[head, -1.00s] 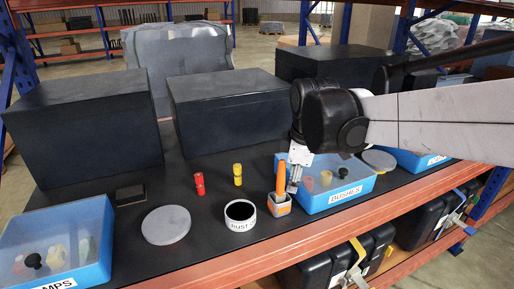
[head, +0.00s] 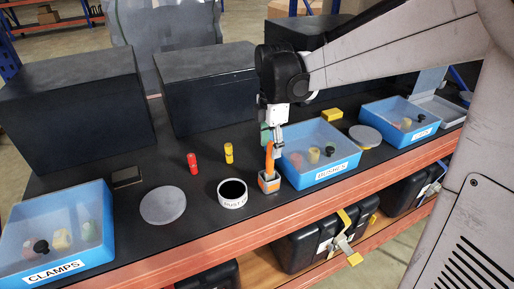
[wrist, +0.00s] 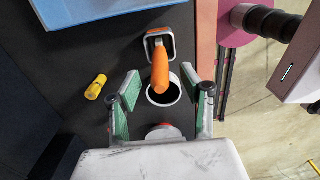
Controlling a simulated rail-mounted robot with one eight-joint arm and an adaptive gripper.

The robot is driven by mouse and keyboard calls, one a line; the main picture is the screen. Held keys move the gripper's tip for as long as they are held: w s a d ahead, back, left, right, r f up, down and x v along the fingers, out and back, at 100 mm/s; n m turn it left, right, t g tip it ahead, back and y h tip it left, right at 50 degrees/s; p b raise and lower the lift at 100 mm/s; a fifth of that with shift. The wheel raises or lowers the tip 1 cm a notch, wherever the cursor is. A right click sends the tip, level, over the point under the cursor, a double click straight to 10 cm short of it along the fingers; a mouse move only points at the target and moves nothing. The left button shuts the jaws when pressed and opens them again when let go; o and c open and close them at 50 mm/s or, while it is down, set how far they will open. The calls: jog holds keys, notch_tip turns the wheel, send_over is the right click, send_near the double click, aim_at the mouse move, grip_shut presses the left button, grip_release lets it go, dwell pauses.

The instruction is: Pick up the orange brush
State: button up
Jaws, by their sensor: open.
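The orange brush (head: 269,156) stands upright in a small grey and orange holder (head: 269,184) on the black shelf top, left of the blue BUSHES box. In the wrist view its orange handle (wrist: 160,66) points toward me from the holder (wrist: 158,42). My gripper (wrist: 160,77) is open. Its two green-padded fingers stand on either side of the handle's end, with a gap on each side. In the head view my gripper (head: 274,136) is at the top of the brush and partly overlaps it, so their exact spacing is unclear there.
A white round container (head: 232,194) with a dark opening stands just left of the holder. Red (head: 192,162) and yellow (head: 229,153) small items stand behind it. A grey disc (head: 163,205) and the CLAMPS box (head: 88,255) are farther left. Large black cases (head: 205,90) stand behind.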

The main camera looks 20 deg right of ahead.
aim_at(270, 156)
jog(key=shift+f, duration=2.2)
grip_shut()
jog(key=shift+r, duration=0.1)
